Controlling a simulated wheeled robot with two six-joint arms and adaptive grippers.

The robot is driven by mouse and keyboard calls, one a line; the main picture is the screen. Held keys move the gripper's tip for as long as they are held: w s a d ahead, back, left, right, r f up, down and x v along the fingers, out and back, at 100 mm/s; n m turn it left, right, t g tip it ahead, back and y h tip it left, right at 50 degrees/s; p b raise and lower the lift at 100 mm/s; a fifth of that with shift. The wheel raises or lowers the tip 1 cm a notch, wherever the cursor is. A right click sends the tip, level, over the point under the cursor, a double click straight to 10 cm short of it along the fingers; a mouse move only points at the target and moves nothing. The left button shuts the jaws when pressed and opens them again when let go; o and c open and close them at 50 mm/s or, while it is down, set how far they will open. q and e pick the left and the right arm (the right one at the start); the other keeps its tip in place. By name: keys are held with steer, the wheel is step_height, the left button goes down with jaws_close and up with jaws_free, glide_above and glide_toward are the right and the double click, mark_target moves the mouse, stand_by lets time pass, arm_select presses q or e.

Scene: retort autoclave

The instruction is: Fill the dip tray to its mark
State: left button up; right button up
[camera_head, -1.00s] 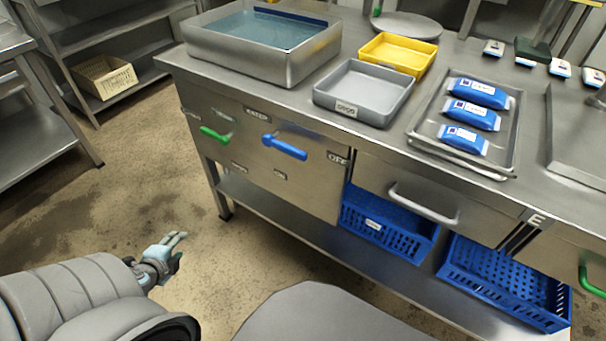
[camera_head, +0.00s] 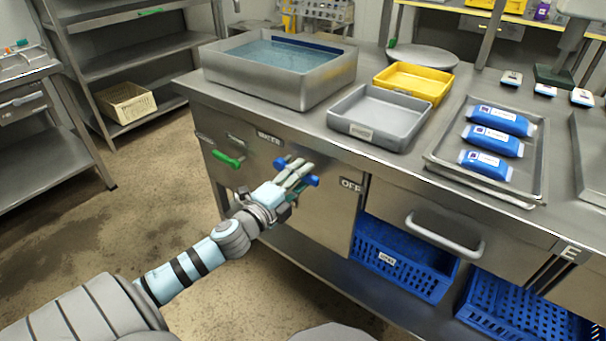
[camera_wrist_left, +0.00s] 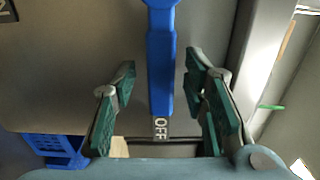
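The steel dip tray (camera_head: 280,84) stands on the counter at the upper left in the head view, with bluish water in it. A darker blue band shows on its far inner wall. The blue lever (camera_head: 312,180) is on the cabinet front below, between a label that seems to read WATER and one reading OFF (camera_head: 350,185). My left gripper (camera_head: 300,172) is at this lever and partly covers it. In the left wrist view the lever (camera_wrist_left: 161,75) runs between the two open green-padded fingers, with gaps on both sides. Its end points at the OFF label. My right gripper is out of view.
A green lever (camera_head: 226,159) sits left of the blue one. A steel drawer handle (camera_head: 445,238) juts out to the right. A grey tray (camera_head: 378,118), a yellow tray (camera_head: 415,82) and a tray of blue packs (camera_head: 487,180) stand on the counter. Blue crates (camera_head: 400,260) are below.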

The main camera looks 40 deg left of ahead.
arm_select(q)
steer(key=shift+w, duration=0.65)
steer(key=shift+c, duration=0.4)
jaws_close()
step_height(320, 180, down, 2)
steer(key=m, duration=0.3)
steer(key=shift+a+f, duration=0.1)
steer(key=shift+o, duration=0.4)
jaws_free()
steer(key=s, duration=1.2)
